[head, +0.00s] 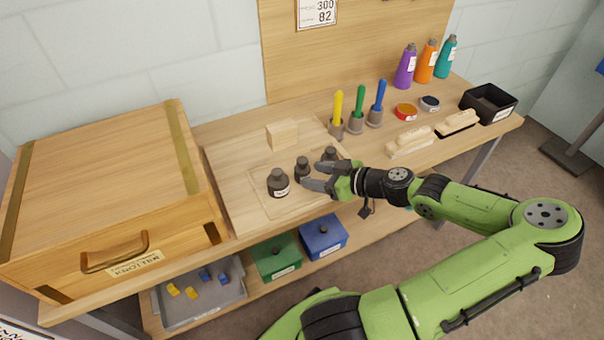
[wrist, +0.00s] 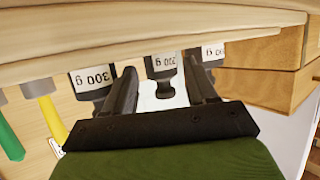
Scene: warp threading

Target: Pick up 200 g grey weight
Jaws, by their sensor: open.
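Three dark grey knobbed weights stand on a light board on the workbench. In the head view, the middle weight (head: 303,168) is at the opening of my gripper (head: 313,174), which is open, with a finger on either side. In the wrist view, the same weight (wrist: 162,66) shows between the spread fingers (wrist: 162,90); its inverted label looks like 200 g, though it is not crisp. A weight with an inverted 300 g label (wrist: 92,80) is left of the fingers there. The larger weight (head: 278,182) and the far weight (head: 330,153) stand on either side in the head view.
A wooden block (head: 282,135) stands behind the weights. Yellow, green and blue handled tools (head: 360,100) stand in holders beyond my gripper. A large wooden box (head: 105,180) is at left. Two white-topped brushes (head: 410,142) lie at right, near a black tray (head: 488,102).

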